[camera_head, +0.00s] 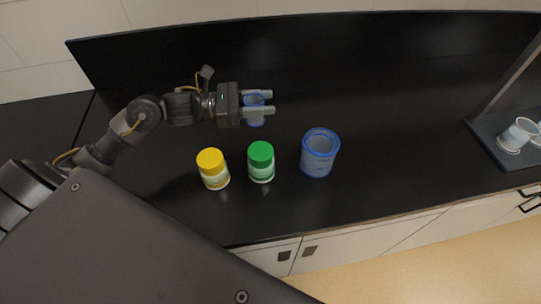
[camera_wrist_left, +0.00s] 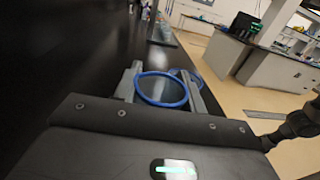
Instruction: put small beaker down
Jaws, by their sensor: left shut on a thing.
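A small clear beaker with a blue rim (camera_head: 254,116) is between the fingers of my left gripper (camera_head: 258,102), which is shut on it. The beaker looks upright, over the black counter near the back. I cannot tell whether its base touches the counter. In the left wrist view the beaker's blue rim (camera_wrist_left: 161,103) shows between the two fingers (camera_wrist_left: 162,88). My right gripper is not in view.
On the black counter (camera_head: 390,130) stand a yellow-capped jar (camera_head: 213,170), a green-capped jar (camera_head: 261,163) and a larger blue-rimmed beaker (camera_head: 319,153), in front of the gripper. A dark rack with glassware (camera_head: 515,134) stands at the right. The counter between is clear.

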